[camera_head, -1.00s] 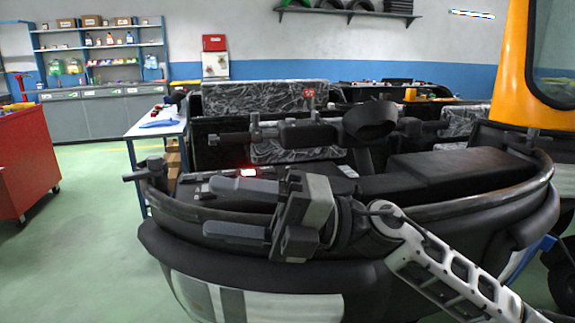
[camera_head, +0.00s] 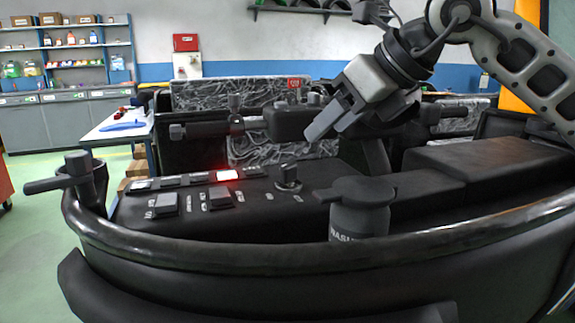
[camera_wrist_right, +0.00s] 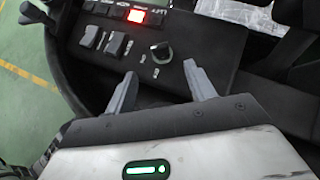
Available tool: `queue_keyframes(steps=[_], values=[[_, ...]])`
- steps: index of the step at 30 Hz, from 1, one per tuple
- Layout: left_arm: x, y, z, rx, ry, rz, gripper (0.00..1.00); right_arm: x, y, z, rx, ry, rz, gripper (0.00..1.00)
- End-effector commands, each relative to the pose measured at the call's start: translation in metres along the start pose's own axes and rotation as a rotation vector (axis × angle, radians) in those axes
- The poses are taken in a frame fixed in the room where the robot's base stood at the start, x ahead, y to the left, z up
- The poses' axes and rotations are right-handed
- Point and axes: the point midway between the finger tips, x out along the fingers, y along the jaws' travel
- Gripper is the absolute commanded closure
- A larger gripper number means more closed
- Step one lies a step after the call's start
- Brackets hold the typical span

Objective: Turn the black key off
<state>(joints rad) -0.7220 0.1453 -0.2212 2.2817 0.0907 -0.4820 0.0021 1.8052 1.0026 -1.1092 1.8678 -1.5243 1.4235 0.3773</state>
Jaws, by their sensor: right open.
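The black key (camera_head: 288,178) is a small knob-like switch standing on the dark control panel (camera_head: 240,207). In the right wrist view the key (camera_wrist_right: 160,51) appears just beyond and between the two fingertips. My right gripper (camera_head: 328,130) comes in from the upper right in the head view, above and slightly right of the key. Its grey fingers are parted and empty, apart from the key. In the wrist view the open gripper (camera_wrist_right: 160,74) points at the panel. My left gripper is out of view.
A lit red switch (camera_head: 227,175) sits in a row of buttons left of the key. Grey rocker switches (camera_head: 167,203) are nearer. A dark capped reservoir (camera_head: 360,212) stands right of the key. A steering bar with a dark hub (camera_head: 290,122) lies behind.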

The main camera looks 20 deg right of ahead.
Motion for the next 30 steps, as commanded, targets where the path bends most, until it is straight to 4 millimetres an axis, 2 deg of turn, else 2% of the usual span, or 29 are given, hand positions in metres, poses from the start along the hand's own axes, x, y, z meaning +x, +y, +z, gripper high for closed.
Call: queue_keyframes(steps=[1, 9, 15, 21, 30], values=[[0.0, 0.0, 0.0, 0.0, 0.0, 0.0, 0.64, 0.013, 0.001, -0.001, 0.0, 0.004, 0.002, 0.45], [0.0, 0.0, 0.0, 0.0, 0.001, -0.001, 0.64, 0.072, 0.001, -0.001, -0.001, 0.004, 0.004, 0.45], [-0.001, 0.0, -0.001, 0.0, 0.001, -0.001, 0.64, 0.104, 0.002, 0.0, -0.002, 0.001, 0.004, 0.45], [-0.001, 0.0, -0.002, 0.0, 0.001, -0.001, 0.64, 0.119, 0.001, 0.0, -0.001, 0.0, 0.004, 0.45], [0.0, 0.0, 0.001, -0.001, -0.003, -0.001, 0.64, 0.121, 0.001, 0.0, -0.001, -0.001, 0.004, 0.45]])
